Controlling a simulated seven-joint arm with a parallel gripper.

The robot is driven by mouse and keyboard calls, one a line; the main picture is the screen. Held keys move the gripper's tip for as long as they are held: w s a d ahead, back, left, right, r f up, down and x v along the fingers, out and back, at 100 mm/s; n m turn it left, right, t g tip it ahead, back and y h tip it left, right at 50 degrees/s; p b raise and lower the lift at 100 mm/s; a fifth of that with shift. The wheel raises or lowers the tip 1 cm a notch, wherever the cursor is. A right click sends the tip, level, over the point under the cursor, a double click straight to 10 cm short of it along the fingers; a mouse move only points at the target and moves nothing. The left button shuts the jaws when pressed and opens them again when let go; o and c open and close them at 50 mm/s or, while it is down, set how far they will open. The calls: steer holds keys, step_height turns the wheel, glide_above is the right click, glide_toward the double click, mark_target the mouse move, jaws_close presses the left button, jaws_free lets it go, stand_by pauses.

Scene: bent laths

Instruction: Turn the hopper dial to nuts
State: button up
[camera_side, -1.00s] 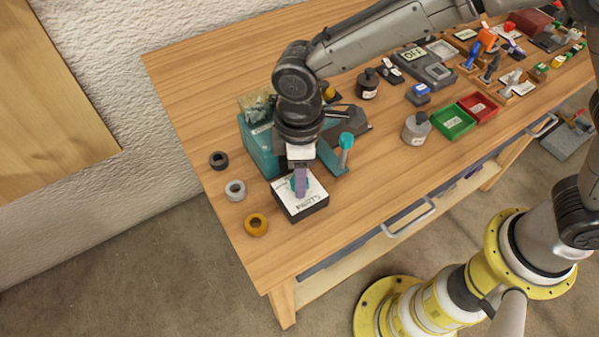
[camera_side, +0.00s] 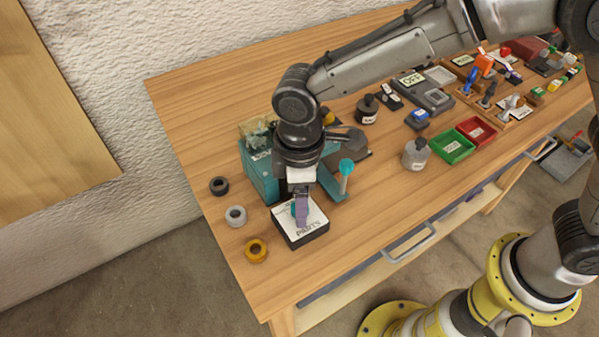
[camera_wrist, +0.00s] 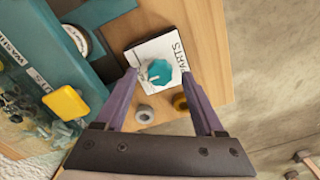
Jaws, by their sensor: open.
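The hopper dial is a teal faceted knob (camera_wrist: 160,72) on a white-topped dark box (camera_side: 308,228) lettered "PARTS". In the wrist view a pale pointer shows at the knob's left side. The small labels around the knob are too blurred to read, and I cannot tell the setting. My gripper (camera_wrist: 165,82) has purple fingers that are open, one on each side of the knob in the wrist view. In the side view my gripper (camera_side: 302,214) points down over the box and partly hides the knob. I cannot tell whether the fingers touch it.
A teal hopper (camera_side: 258,172) with a clear bin stands behind the box. Black (camera_side: 219,185), grey (camera_side: 236,215) and orange (camera_side: 256,250) rings lie left of the box. Bare wood lies in front.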

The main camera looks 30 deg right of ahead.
step_height(320, 180, up, 13)
stand_by(0.3)
stand_by(0.4)
steer(key=s+d+r+m+t, duration=0.1)
steer(key=d+r+m, duration=0.15)
steer(key=d, duration=0.35)
steer(key=d+r+m+t+y, duration=0.1)
steer(key=d+r, duration=0.3)
steer(key=d, duration=0.2)
steer(key=s+d+r+m+t, duration=0.1)
steer(key=d+r+m, duration=0.1)
steer(key=d+r, duration=0.35)
steer(key=s+d+f+m+t, duration=0.2)
steer(key=s+d+f+m, duration=0.1)
steer(key=s+d, duration=0.5)
steer(key=s+d+f+m+h, duration=0.1)
steer(key=s+d+f+m, duration=0.3)
steer(key=s+f, duration=0.2)
steer(key=shift+d+f+t, duration=0.25)
steer(key=shift+f+t, duration=0.05)
steer(key=shift+f, duration=0.55)
